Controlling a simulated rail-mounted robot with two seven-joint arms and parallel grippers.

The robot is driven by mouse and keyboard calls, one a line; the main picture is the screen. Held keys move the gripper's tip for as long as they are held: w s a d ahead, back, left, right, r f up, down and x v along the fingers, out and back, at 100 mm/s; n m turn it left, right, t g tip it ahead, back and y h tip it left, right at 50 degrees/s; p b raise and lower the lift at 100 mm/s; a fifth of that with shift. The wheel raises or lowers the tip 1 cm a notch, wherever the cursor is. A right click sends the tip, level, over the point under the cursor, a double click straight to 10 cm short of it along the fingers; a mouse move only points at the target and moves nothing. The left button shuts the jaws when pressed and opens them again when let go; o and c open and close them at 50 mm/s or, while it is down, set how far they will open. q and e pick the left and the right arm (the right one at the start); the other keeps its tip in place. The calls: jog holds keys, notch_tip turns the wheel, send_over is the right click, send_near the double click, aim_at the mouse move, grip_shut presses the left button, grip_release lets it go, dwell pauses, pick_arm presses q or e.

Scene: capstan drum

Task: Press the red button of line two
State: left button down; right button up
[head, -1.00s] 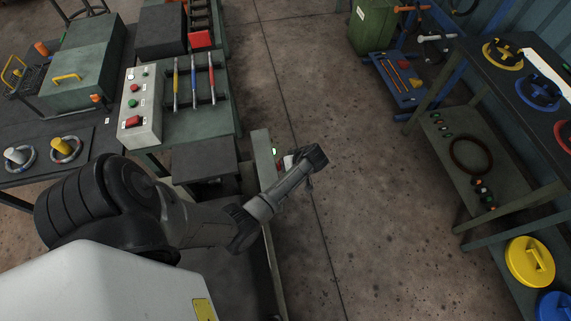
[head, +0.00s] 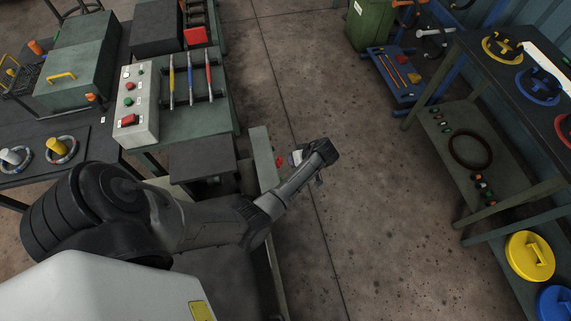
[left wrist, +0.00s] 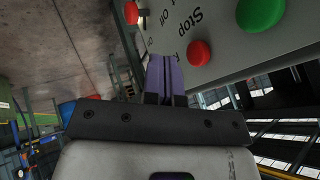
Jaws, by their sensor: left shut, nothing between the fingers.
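In the left wrist view, a grey panel (left wrist: 228,45) carries a red button (left wrist: 199,53), a green button (left wrist: 260,12) and a red knob (left wrist: 131,12) on a short stalk at its edge. Lettering reading "Stop" is beside the red button. Which line each control belongs to cannot be told. My left gripper (left wrist: 165,60) has its purple fingers together and empty, tips just left of the red button; contact is not clear. In the head view, the pale gripper body (head: 296,157) is right of the narrow panel (head: 263,155), near a red control (head: 279,160). My right gripper is not seen.
A control box (head: 145,108) with red and green buttons stands on the left bench, beside three coloured levers (head: 191,75). A dark shelf rack (head: 490,130) with yellow and blue discs stands at the right. The floor (head: 370,200) between is clear.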

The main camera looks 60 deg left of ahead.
pick_arm(q)
jog(key=v, duration=0.9)
jog(key=shift+r, duration=0.15)
jog(key=shift+d, duration=0.15)
dwell(0.5)
